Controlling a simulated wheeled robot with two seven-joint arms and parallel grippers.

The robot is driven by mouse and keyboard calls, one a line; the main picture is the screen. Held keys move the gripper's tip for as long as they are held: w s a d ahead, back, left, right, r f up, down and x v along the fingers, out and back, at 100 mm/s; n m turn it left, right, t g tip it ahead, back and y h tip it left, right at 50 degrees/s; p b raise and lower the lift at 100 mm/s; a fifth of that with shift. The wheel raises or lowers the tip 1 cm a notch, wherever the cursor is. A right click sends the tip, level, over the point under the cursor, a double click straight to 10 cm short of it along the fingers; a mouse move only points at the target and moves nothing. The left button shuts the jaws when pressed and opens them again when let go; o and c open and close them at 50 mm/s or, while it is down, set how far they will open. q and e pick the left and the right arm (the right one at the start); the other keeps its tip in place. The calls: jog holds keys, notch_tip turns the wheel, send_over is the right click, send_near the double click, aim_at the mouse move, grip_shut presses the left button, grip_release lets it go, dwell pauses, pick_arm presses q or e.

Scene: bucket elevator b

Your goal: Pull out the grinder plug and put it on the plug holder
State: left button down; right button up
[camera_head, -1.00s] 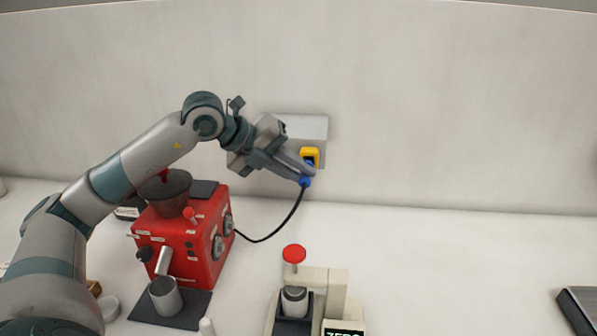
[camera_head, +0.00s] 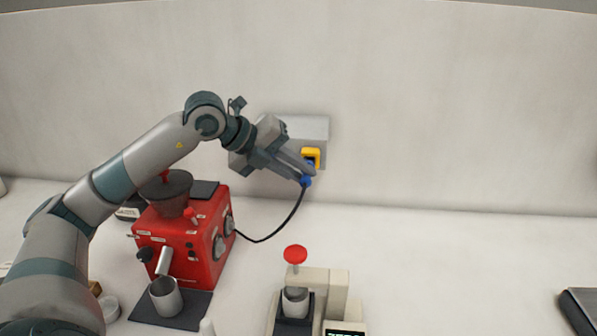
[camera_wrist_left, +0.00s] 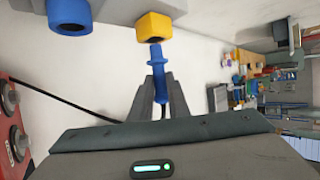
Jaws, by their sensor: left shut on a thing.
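My left gripper (camera_head: 304,174) is shut on the blue plug, with its fingers on either side of the plug body. In the left wrist view, the blue plug (camera_wrist_left: 158,72) stands between the fingertips (camera_wrist_left: 160,98). Its tip meets the dark opening of a yellow ring-shaped socket (camera_wrist_left: 153,26); I cannot tell how far it is inside. A blue ring-shaped socket (camera_wrist_left: 69,14) is beside the yellow one, empty. In the head view the yellow socket (camera_head: 311,153) shows on the grey wall box (camera_head: 306,127), and my gripper hides the blue one. My right gripper is not in view.
A black cable (camera_head: 285,224) hangs from the plug to the red grinder (camera_head: 184,237), left of and below the gripper. A beige machine with a red knob (camera_head: 295,254) stands at the front. A dark flat object (camera_head: 580,309) lies at far right. The table between is clear.

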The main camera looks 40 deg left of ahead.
pick_arm(q)
jog(key=shift+w+a+p, duration=0.2)
jog(key=shift+w+a, duration=0.05)
jog(key=shift+w, duration=0.25)
jog(key=shift+w+a+p, duration=0.15)
jog(key=shift+w+a, duration=0.05)
jog(key=shift+w, duration=0.3)
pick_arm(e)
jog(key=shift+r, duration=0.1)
pick_arm(q)
jog(key=shift+w+a, duration=0.25)
jog(key=shift+w, duration=0.15)
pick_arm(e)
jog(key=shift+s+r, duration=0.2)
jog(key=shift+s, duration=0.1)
pick_arm(q)
jog(key=c, duration=1.9)
grip_release()
jog(key=shift+o, duration=1.4)
jog(key=shift+w, duration=0.1)
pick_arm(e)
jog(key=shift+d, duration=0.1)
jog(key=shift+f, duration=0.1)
